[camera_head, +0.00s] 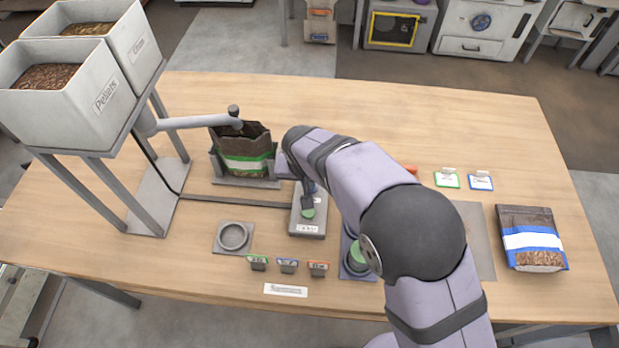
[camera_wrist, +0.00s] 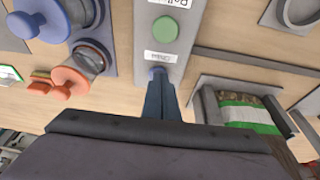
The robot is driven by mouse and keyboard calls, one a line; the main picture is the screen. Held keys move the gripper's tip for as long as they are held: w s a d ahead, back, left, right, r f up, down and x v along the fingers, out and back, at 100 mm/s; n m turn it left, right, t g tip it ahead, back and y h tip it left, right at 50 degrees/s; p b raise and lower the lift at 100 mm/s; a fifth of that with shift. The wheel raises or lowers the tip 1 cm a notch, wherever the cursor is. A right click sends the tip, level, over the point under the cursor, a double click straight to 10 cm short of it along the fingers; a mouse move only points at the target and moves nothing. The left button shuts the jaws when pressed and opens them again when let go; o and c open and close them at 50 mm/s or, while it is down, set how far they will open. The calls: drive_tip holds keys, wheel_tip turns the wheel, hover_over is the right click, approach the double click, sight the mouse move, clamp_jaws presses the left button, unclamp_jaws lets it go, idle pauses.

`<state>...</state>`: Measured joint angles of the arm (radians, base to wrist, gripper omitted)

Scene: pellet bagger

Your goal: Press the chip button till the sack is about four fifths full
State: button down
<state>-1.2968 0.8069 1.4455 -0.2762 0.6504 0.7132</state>
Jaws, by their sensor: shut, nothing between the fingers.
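The button box (camera_head: 308,225) stands mid-table, with a green button (camera_wrist: 165,29) by a label that seems to read Pellets. A blue button (camera_wrist: 157,70), beside the Chips label (camera_wrist: 158,57), is mostly covered by my fingers. My gripper (camera_wrist: 160,82) is shut and empty, its tips at the blue button; I cannot tell whether they press it. The brown sack (camera_head: 243,155), with a green and white band, stands open and upright in its holder (camera_head: 246,182) under the spout (camera_head: 200,122). Its fill level is unclear.
The Pellets bin (camera_head: 70,95) and the second bin (camera_head: 140,45) stand on a frame at left. A round dish (camera_head: 233,236) and several small tags (camera_head: 288,266) lie near the front. A filled blue-banded bag (camera_head: 533,240) lies at right. My arm hides part of the table.

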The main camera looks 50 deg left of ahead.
drive_tip(key=shift+s+d+f, duration=0.1)
drive_tip(key=shift+d+f, duration=0.15)
drive_tip(key=shift+f, duration=0.05)
drive_tip(key=r+p, duration=0.1)
drive_tip(key=r, duration=0.1)
drive_tip(key=r+p, duration=0.2)
drive_tip(key=r, duration=0.1)
drive_tip(key=shift+s+a+r, duration=0.1)
drive_tip(key=shift+a+r, duration=0.1)
drive_tip(key=b+v, duration=0.4)
drive_tip(key=v, duration=0.5)
drive_tip(key=shift+r, duration=0.15)
